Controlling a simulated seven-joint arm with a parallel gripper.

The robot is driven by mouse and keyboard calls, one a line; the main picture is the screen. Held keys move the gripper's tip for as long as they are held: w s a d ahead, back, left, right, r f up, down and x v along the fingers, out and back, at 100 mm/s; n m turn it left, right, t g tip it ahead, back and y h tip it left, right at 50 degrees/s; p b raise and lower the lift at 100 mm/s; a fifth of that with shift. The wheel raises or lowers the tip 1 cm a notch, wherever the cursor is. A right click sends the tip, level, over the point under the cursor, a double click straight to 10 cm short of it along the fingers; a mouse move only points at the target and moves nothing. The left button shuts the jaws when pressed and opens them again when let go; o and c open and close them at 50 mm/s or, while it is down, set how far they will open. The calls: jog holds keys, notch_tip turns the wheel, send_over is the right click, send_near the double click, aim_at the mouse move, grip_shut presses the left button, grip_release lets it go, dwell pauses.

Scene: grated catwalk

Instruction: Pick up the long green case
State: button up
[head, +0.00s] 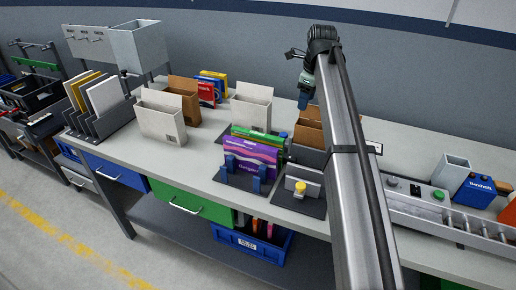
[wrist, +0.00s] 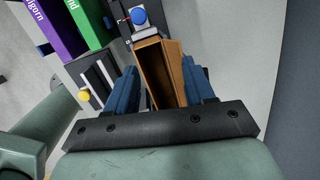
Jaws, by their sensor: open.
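The long green case (head: 262,134) stands upright on the bench in the head view, just behind a purple case (head: 252,158) that hides most of it. In the wrist view the green case (wrist: 88,24) is at the top left, beside the purple case (wrist: 60,28). My gripper (head: 304,102) hangs above the bench to the right of the green case. In the wrist view its blue fingers (wrist: 163,84) are apart, over an open brown box, and it is not at the green case.
The brown box (wrist: 157,70) is under my gripper. A block with a yellow knob (head: 300,187) stands right of the cases. Blue supports (head: 257,184) stand before the purple case. A beige file holder (head: 251,106) is behind. The bench front left of the cases is clear.

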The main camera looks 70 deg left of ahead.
jog(key=n+g+h, duration=0.1)
send_near(257, 133)
jog(key=w+r, duration=0.1)
jog(key=f, duration=0.4)
jog(key=s+f, duration=0.1)
jog(key=f, duration=0.3)
jog(key=s+a+f, duration=0.1)
jog(key=f, duration=0.4)
jog(key=shift+a+f, duration=0.1)
grip_shut()
